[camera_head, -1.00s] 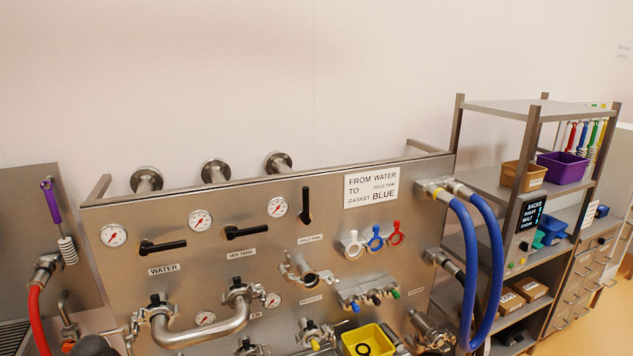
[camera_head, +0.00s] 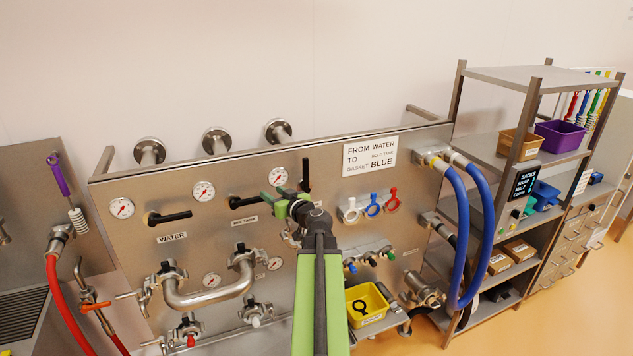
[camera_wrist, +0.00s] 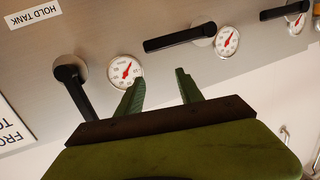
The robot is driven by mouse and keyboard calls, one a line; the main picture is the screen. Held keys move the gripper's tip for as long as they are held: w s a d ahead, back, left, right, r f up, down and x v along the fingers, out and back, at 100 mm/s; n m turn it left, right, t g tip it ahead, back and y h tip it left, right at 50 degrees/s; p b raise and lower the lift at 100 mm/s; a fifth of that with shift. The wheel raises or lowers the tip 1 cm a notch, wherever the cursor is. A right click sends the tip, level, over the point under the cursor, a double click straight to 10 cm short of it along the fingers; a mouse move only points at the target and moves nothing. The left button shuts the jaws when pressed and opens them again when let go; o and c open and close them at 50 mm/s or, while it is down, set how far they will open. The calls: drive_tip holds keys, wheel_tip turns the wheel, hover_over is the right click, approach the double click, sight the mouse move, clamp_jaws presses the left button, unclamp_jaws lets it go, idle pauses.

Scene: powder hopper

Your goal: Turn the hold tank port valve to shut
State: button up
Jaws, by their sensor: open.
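The hold tank port valve has a black lever that stands upright in the head view (camera_head: 306,173), right of a round gauge (camera_head: 278,176). In the wrist view, turned over, the lever (camera_wrist: 76,92) lies left of my gripper (camera_wrist: 158,90), outside the fingers, beside the HOLD TANK label (camera_wrist: 33,13). The jaws are apart and empty.
The water lever (camera_head: 170,217) and the mix tank lever (camera_head: 246,201) lie horizontal to the left. A bent steel pipe (camera_head: 210,298) juts out below. Coloured wing-shaped fittings (camera_head: 372,206) are close on the right.

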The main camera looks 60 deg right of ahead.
sight(307, 170)
drive_tip(key=s+d+r+m+g+h, duration=0.1)
drive_tip(key=s+d+r+m+h, duration=0.3)
drive_tip(key=s+d, duration=0.6)
drive_tip(key=shift+n, duration=0.8)
drive_tip(key=x, duration=0.8)
drive_tip(key=shift+w+d+f, duration=0.1)
drive_tip(key=shift+w+f, duration=0.25)
drive_tip(key=shift+f, duration=0.05)
drive_tip(key=shift+h, duration=0.3)
clamp_jaws()
